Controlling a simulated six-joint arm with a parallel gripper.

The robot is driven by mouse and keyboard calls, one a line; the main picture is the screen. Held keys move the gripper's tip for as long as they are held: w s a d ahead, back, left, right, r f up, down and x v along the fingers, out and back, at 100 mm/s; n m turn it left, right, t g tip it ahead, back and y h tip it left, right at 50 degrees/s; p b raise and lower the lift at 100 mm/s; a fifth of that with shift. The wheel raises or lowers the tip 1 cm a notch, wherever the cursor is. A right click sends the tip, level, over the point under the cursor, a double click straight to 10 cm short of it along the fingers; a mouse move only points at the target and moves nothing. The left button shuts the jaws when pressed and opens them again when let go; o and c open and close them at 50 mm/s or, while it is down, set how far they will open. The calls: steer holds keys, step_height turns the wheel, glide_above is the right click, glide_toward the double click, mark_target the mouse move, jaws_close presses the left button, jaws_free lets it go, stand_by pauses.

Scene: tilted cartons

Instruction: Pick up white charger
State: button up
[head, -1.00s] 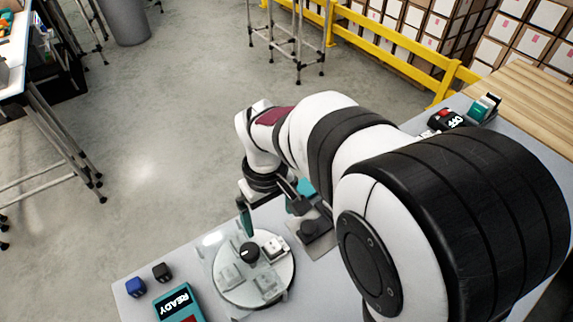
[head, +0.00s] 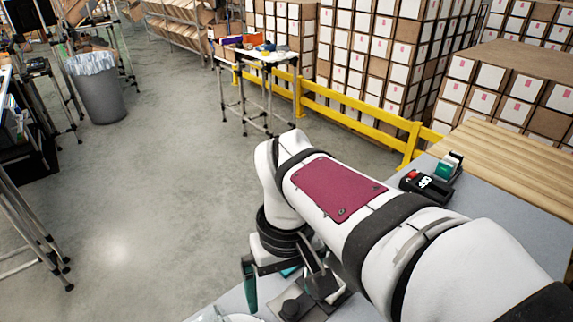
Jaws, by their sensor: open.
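My gripper (head: 272,282) is at the lower middle of the head view, below the dark wrist. One teal finger hangs clear on its left side, and a bit of teal shows on its right, partly behind the arm. The jaws are apart, and I see nothing held between them. The white charger cannot be made out now.
The grey table (head: 500,195) runs to the right, with a black box marked OFF (head: 427,186) and a teal-and-white item (head: 448,166) on it. A wooden surface (head: 505,155) adjoins it. A yellow rail (head: 350,115) stands behind. Open floor lies left.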

steer(key=s+d+m, duration=0.4)
steer(key=s+d, duration=0.1)
steer(key=d, duration=0.1)
steer(key=shift+s+f+y, duration=0.15)
steer(key=shift+f+y, duration=0.15)
steer(key=shift+f, duration=0.15)
steer(key=s+d+f+m, duration=0.1)
steer(key=s+m, duration=0.1)
steer(key=s+d+f+m, duration=0.1)
steer(key=s+m, duration=0.1)
steer(key=s, duration=0.1)
steer(key=s+d+f+m, duration=0.1)
steer(key=s+f+m, duration=0.1)
steer(key=s, duration=0.1)
steer(key=shift+s+d+m+y, duration=0.2)
steer(key=shift+d+m+y, duration=0.2)
steer(key=c, duration=0.4)
steer(key=shift+o, duration=0.2)
steer(key=w+a+f+m+h, duration=0.2)
steer(key=w+a+m, duration=0.1)
steer(key=w+a, duration=1.3)
steer(key=f, duration=1)
steer(key=w+f, duration=0.1)
steer(key=f, duration=0.5)
steer(key=shift+a, duration=0.2)
